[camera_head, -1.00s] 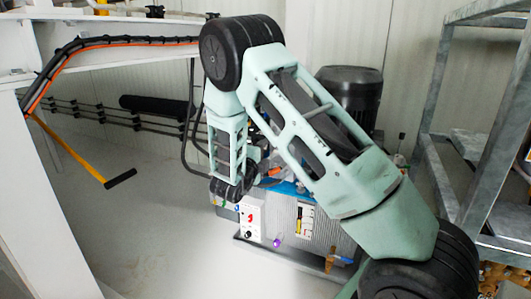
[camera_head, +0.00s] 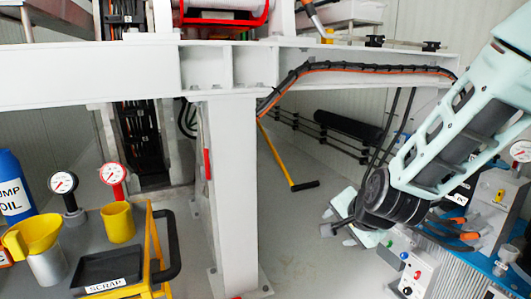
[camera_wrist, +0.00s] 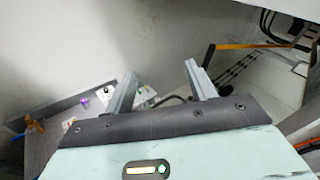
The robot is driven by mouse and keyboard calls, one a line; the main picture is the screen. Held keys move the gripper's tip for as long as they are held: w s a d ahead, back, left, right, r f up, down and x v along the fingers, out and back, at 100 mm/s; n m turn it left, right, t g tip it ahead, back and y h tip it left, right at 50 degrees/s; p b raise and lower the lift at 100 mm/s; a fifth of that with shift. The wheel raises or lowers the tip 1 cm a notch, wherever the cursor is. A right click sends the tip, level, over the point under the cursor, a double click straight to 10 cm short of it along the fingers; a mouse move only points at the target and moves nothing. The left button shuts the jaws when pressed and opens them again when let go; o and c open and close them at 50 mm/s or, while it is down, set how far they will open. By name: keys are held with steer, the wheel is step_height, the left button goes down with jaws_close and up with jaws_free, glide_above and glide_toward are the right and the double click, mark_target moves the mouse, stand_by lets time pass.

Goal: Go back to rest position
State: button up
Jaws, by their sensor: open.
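My gripper (camera_head: 337,222) is at the right of the head view, at the end of my pale green arm. It hangs in front of the control box (camera_head: 415,270) with its coloured buttons. In the wrist view my gripper (camera_wrist: 160,85) shows two grey fingers spread apart with nothing between them. The floor and the lower part of the grey unit lie beyond the fingers.
A white steel beam and post (camera_head: 232,180) stand left of my gripper. A cart (camera_head: 115,270) at the lower left carries a black SCRAP tray, yellow cups, gauges and a blue PUMP OIL bottle (camera_head: 14,190). A yellow-handled tool (camera_head: 275,155) leans behind the post. Open floor lies between.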

steer(key=s+a+r+n+g+y, duration=0.1)
steer(key=s+a+n+g, duration=0.2)
steer(key=s+n, duration=0.35)
steer(key=s+a+r+n+g+y, duration=0.15)
steer(key=s+a+n, duration=0.25)
steer(key=s, duration=0.6)
steer(key=s+d+r+n+g+h+p, duration=0.1)
steer(key=s+d+n+g+h, duration=0.2)
steer(key=s+n, duration=0.6)
step_height(320, 180, up, 38)
steer(key=s+d+m+p, duration=0.1)
steer(key=s+p, duration=0.1)
steer(key=p, duration=3.6)
steer(key=shift+s+h, duration=0.35)
steer(key=shift+s, duration=0.05)
steer(key=shift+r+m+g, duration=0.1)
steer(key=shift+m+g, duration=0.15)
